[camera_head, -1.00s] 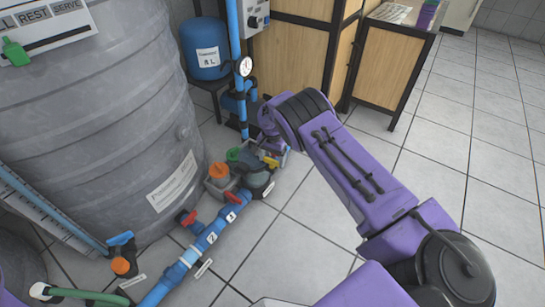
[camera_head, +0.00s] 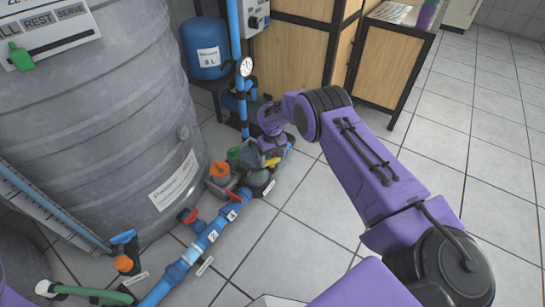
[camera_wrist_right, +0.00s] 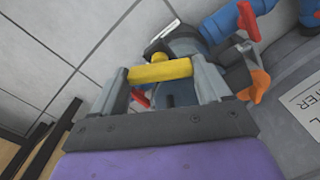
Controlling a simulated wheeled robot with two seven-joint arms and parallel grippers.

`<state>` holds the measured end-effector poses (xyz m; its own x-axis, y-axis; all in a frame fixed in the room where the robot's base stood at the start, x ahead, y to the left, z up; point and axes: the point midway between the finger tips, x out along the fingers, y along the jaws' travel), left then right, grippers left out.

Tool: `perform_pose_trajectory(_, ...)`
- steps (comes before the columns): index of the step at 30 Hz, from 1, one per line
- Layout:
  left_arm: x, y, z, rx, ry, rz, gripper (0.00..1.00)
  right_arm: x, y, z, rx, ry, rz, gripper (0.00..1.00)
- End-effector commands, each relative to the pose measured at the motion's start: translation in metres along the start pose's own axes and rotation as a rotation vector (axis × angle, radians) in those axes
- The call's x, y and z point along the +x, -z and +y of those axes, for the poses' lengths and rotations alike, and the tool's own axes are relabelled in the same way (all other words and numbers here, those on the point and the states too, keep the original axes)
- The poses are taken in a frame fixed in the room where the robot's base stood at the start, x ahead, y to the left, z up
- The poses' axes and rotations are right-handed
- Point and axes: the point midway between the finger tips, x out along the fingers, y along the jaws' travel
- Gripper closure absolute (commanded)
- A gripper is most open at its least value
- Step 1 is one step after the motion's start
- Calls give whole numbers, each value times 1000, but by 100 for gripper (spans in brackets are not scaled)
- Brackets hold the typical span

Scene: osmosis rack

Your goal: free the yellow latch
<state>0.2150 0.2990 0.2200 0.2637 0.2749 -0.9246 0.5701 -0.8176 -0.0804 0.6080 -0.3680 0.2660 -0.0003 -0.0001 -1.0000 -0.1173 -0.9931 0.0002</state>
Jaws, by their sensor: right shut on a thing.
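The yellow latch (camera_wrist_right: 160,71) shows in the right wrist view as a yellow bar with a rounded knob behind its middle. My right gripper (camera_wrist_right: 162,80) is shut on it, with one grey finger at each end of the bar. In the head view the latch (camera_head: 272,162) is a small yellow patch below my right gripper (camera_head: 272,148), on the dark pump housing beside the tank. The fingers are too small there to make out. My left gripper is not in view.
The big grey tank (camera_head: 100,110) stands at left. A blue pipe (camera_head: 200,245) with red valve handles (camera_head: 190,216) runs along the floor from the pump. An orange cap (camera_head: 220,169) and a green part (camera_head: 234,154) are close by. Tiled floor (camera_head: 310,220) is clear at right.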

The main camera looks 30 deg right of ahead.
Motion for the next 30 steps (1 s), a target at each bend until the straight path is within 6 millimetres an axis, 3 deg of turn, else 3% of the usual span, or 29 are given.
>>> perform_pose_trajectory(15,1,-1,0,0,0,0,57,-2,2,-1,-403,1,7,54)
perform_pose_trajectory(30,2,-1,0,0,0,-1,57,-2,2,0,-531,0,7,54)
